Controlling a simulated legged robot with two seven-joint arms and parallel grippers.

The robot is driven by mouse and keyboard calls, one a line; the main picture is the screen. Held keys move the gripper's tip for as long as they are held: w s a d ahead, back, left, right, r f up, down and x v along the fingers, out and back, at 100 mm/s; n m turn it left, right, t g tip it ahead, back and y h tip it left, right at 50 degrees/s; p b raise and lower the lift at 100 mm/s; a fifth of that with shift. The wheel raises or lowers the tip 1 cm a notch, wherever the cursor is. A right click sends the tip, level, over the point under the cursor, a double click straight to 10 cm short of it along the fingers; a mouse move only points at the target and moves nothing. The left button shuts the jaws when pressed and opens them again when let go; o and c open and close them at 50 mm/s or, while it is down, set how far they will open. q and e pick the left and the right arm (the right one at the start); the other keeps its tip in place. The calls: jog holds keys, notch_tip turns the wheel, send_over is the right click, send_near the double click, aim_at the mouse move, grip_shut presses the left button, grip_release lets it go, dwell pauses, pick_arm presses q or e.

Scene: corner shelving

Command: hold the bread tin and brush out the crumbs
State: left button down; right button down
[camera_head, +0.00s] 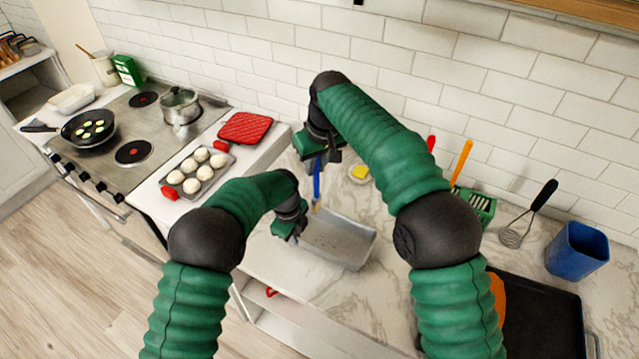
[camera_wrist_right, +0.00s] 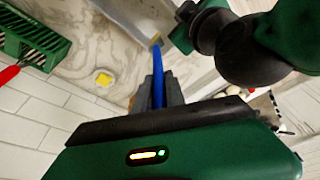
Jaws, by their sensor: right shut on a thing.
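The bread tin (camera_head: 345,238) is a grey rectangular pan on the marble counter, with small dark specks inside. My left gripper (camera_head: 291,228) is at the tin's left end, touching or very close to its wall; its fingers are too hidden to tell whether they are closed. My right gripper (camera_head: 318,158) is shut on a blue-handled brush (camera_head: 317,185) above the tin's far left corner. The brush points down with its pale tip near the tin's rim; contact is unclear. In the right wrist view the blue handle (camera_wrist_right: 158,75) reaches toward the tin (camera_wrist_right: 135,22).
A yellow sponge-like piece (camera_head: 359,174) lies behind the tin. A tray of buns (camera_head: 197,171) is at left.

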jog(key=s+d, duration=0.5)
jog(key=s, duration=0.1)
notch_tip(320, 180, down, 9)
jog(key=shift+a, duration=0.35)
dwell(0.3)
jog(key=shift+f, duration=0.6)
dwell(0.7)
jog(key=w+a, duration=0.1)
jog(key=a, duration=0.1)
jog(key=shift+w+a, duration=0.35)
jog(key=shift+a, duration=0.05)
jog(key=shift+d, duration=0.1)
jog(key=shift+s+d, duration=0.75)
jog(key=shift+d, duration=0.3)
jog(key=shift+s+d, duration=0.7)
jog(key=shift+d, duration=0.3)
